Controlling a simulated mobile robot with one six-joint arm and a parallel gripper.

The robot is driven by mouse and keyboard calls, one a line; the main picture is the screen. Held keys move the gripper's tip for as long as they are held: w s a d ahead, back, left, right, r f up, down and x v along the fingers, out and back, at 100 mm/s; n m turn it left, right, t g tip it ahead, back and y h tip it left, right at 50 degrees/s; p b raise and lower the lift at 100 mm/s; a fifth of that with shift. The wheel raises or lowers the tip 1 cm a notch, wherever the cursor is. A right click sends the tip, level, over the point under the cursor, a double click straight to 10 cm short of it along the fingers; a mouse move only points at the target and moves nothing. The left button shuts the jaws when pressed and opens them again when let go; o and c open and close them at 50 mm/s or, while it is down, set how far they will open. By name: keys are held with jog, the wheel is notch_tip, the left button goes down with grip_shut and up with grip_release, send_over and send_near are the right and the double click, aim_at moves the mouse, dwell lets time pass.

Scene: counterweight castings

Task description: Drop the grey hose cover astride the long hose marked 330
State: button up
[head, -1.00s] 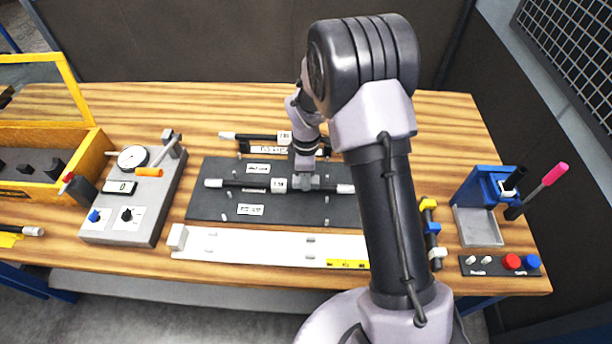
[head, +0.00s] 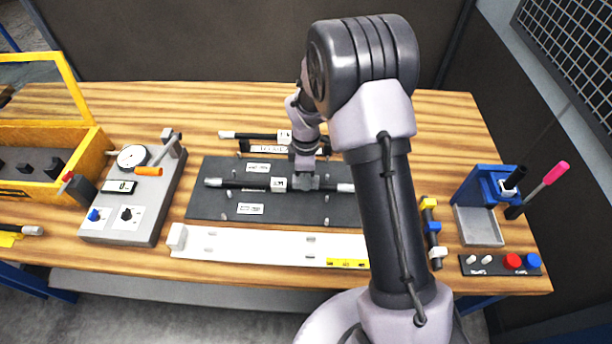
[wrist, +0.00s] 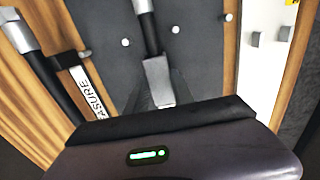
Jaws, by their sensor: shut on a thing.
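My gripper (head: 305,185) is low over the dark mat, at the right half of a long black hose (head: 228,184) with pale metal ends. The hose carries a white tag (head: 278,184) whose print I cannot read surely. In the wrist view, the grey hose cover (wrist: 157,78) is between my gripper's fingers (wrist: 158,100), which are shut on it. The cover lies in line with the black hose (wrist: 149,35), at or just above it; I cannot tell whether it touches. The fingers hide part of the cover and hose.
Behind, another tagged hose (head: 255,136) rests on a rack with a sign (head: 270,149). The mat (head: 210,207) carries small pegs and labels. A white rail (head: 240,245) lies in front. A gauge box (head: 120,228) stands left; a blue press (head: 480,190) stands right.

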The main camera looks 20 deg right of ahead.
jog(key=shift+f+b, duration=0.75)
jog(key=shift+f, duration=0.3)
dwell(0.4)
jog(key=o, duration=1)
jog(key=shift+o, duration=0.2)
notch_tip(320, 180, up, 7)
jog(key=p, duration=0.5)
